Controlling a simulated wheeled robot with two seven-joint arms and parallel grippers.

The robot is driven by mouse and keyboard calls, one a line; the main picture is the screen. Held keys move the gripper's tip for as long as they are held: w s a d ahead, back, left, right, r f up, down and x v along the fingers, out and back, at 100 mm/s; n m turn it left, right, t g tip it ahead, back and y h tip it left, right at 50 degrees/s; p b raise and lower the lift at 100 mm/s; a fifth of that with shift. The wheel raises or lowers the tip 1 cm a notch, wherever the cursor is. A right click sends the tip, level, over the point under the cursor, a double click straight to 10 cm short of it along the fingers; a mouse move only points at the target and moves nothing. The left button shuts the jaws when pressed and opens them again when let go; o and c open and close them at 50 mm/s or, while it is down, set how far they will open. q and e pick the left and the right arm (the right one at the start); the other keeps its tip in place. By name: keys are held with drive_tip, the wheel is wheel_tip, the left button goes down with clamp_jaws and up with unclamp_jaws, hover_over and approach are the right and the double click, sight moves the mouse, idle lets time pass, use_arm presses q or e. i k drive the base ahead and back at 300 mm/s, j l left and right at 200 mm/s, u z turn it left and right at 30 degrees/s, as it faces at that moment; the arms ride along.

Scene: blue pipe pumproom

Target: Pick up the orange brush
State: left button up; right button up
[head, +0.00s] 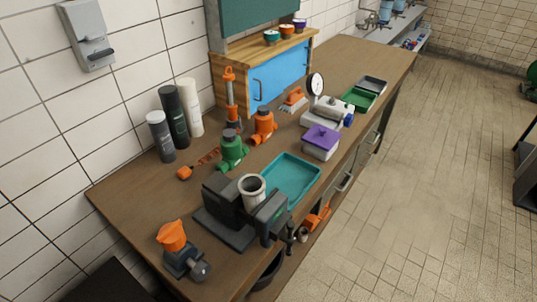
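An orange item that looks like the brush (293,97) lies on the brown workbench (120,205), in front of the blue-doored cabinet and left of the round gauge. It is small in the head view, so its bristles cannot be made out clearly. Another orange piece (185,172) with a thin patterned part lies nearer, left of the green bottle-shaped fitting; I cannot tell what it is. Neither of my grippers shows in the head view.
An orange fitting (263,125), green fitting (233,150), purple-lidded box (320,142) and gauge device (327,108) stand around it. A teal tray (292,178), dark vise-like machine (232,212) and orange-topped device (172,238) are nearer. Floor (430,200) to the right is clear.

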sight(293, 101)
drive_tip(key=l+u, duration=0.15)
drive_tip(key=u, duration=1.35)
drive_tip(key=l+u, duration=0.4)
drive_tip(key=k+l+u, duration=0.15)
drive_tip(key=u, duration=0.25)
drive_tip(key=k+l+u, duration=0.15)
drive_tip(key=l+u, duration=0.25)
drive_tip(key=k+l+u, duration=0.15)
drive_tip(key=u, duration=0.25)
drive_tip(key=k+l+u, duration=0.2)
drive_tip(key=u, duration=0.25)
drive_tip(key=k+l+u, duration=0.2)
drive_tip(key=k+u, duration=0.25)
drive_tip(key=k+l+u, duration=0.15)
drive_tip(key=u, duration=0.35)
drive_tip(key=k+z, duration=0.2)
drive_tip(key=k, duration=0.3)
drive_tip(key=k+l+z, duration=0.1)
drive_tip(key=k+z, duration=0.15)
drive_tip(key=k, duration=0.25)
